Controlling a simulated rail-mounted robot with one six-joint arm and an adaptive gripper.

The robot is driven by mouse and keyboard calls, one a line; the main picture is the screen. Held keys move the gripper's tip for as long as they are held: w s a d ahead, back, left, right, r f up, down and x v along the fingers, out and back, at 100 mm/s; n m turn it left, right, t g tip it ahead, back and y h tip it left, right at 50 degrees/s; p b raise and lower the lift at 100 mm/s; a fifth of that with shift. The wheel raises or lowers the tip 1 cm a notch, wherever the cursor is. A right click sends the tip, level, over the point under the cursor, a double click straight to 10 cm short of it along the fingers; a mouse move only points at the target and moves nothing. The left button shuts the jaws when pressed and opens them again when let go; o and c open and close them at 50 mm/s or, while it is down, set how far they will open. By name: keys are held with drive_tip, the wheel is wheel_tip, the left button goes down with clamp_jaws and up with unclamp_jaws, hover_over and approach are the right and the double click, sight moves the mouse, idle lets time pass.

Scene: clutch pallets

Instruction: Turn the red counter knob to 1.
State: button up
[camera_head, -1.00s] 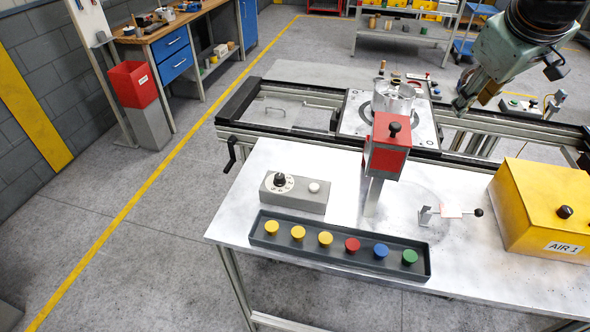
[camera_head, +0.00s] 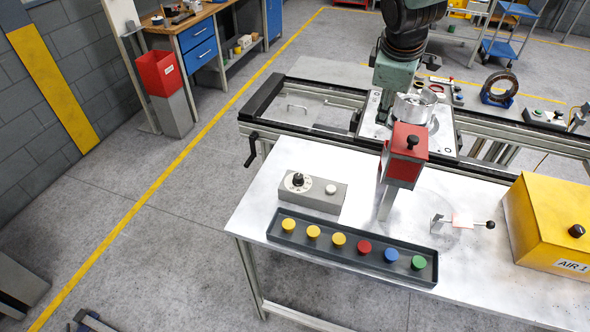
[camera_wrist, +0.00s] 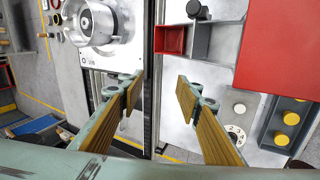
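A grey control box (camera_head: 313,203) stands on the near table. It has a black knob (camera_head: 297,179) on a white marked dial and a white button beside it; the markings are too small to read. In the wrist view the dial (camera_wrist: 236,135) is at the lower right. A red box (camera_head: 404,170) on a post, with a black knob (camera_head: 412,141) on top, stands right of the grey box. My gripper (camera_wrist: 160,94) is open and empty, its fingers wide apart.
A dark tray (camera_head: 340,262) with yellow, red, blue and green buttons lies in front. A yellow box (camera_head: 548,222) labelled AIR 1 and a small lever (camera_head: 463,221) are at right. The metal cylinder (camera_head: 416,106) sits on a plate behind the red box.

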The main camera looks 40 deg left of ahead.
drive_tip(key=s+a+f+n+g+h+p, duration=0.1)
drive_tip(key=s+a+f+n+h+p, duration=0.3)
drive_tip(key=s+a, duration=0.7)
drive_tip(key=n+p, duration=0.6)
drive_tip(key=p, duration=0.1)
approach(298, 176)
drive_tip(key=d+v, duration=0.1)
drive_tip(key=v, duration=0.4)
drive_tip(key=shift+s+a, duration=0.2)
drive_tip(key=shift+a, duration=0.05)
drive_tip(key=shift+a+x, duration=0.15)
drive_tip(key=shift+x, duration=3.3)
drive_tip(key=shift+a+x, duration=0.15)
drive_tip(key=shift+x, duration=3.3)
drive_tip(key=shift+w, duration=0.2)
drive_tip(key=c, duration=0.8)
